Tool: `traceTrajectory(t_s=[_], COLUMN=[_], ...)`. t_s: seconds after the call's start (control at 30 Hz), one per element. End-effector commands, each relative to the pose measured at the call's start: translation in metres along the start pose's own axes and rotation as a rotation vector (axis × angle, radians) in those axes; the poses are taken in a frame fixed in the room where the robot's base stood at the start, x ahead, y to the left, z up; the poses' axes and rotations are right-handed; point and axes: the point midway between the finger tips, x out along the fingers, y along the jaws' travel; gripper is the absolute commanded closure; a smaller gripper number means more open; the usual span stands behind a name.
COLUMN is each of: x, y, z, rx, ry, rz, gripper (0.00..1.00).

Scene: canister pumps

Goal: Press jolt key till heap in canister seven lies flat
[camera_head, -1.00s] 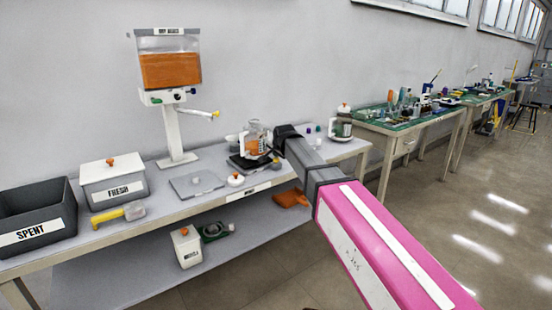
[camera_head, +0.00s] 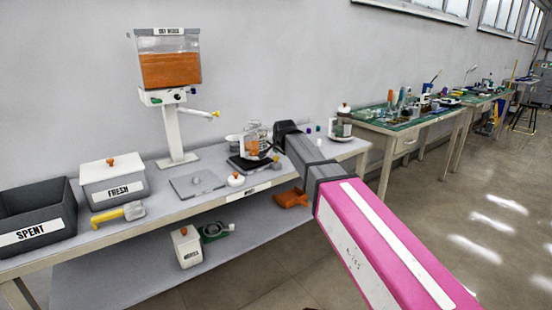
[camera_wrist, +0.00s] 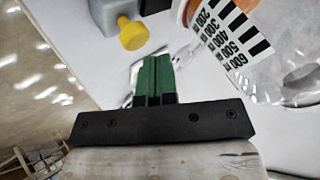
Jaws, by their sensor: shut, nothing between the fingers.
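A clear jug-like canister (camera_head: 251,140) with orange contents stands on a dark base on the bench in the head view. Its number is not legible, and I cannot tell whether the orange heap lies flat. In the wrist view a clear canister with a black-and-white scale (camera_wrist: 232,35) is close at the upper right, with orange at its top edge. My gripper (camera_wrist: 156,62) has its green fingers shut and empty, beside this canister and apart from a yellow knob (camera_wrist: 133,36) on a grey body. In the head view my arm hides the fingertips. I cannot identify the jolt key.
A FRESH bin (camera_head: 113,190), a SPENT bin (camera_head: 40,232) and a yellow-handled scoop (camera_head: 115,214) are at the left. Another lidded canister (camera_head: 341,125) stands at the right end.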

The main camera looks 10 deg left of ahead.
Motion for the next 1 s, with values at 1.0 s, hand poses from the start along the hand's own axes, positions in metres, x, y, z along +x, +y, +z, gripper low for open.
traceTrajectory(t_s=[1.0], x=[-0.033], y=[-0.025], z=[-0.025], rx=[0.0], ry=[0.001], rz=[-0.001], gripper=[1.0])
